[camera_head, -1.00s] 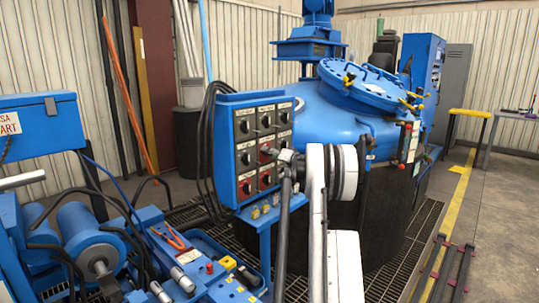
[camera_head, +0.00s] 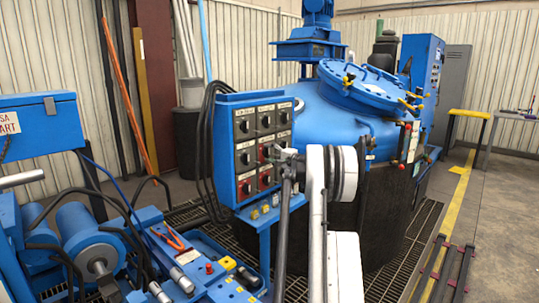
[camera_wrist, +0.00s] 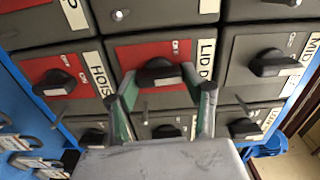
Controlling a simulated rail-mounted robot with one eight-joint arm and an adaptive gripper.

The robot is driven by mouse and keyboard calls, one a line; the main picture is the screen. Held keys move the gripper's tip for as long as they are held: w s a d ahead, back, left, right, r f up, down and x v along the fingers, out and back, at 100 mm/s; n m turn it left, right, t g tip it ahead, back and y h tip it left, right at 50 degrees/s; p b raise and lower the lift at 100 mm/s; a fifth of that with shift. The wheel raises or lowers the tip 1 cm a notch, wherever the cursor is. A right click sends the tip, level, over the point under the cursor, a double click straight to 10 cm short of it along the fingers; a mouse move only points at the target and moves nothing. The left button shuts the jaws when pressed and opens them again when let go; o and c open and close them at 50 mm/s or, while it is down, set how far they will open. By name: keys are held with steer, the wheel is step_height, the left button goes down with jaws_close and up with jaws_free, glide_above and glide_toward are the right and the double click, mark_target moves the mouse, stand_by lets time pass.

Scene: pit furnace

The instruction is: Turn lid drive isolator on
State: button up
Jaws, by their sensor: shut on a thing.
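The lid drive isolator (camera_wrist: 158,72) is a black rotary knob on a red plate, with a partly visible "LID D..." label beside it. It sits mid-picture in the wrist view, with small ON and OFF marks near it. My gripper (camera_wrist: 168,88) has one finger at each side of the knob and is shut on it. The knob lies roughly crosswise in the picture; its exact setting is hard to read. In the head view my gripper (camera_head: 284,154) is at the lower right of the blue switch panel (camera_head: 227,158) and hides part of it.
A similar red-plated knob marked "HOIS..." (camera_wrist: 55,82) is to the left, and a grey-plated knob (camera_wrist: 270,64) is close on the right. More knobs sit below. The blue furnace vessel (camera_head: 330,110) stands behind the panel, and black cables (camera_head: 208,130) hang at its left.

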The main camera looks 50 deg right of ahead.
steer(key=shift+m, duration=0.4)
steer(key=o, duration=1.1)
steer(key=shift+s, duration=0.1)
steer(key=s, duration=0.4)
steer(key=s+a, duration=0.1)
steer(key=s, duration=0.6)
steer(key=shift+s+a, duration=0.25)
steer(key=shift+s, duration=0.15)
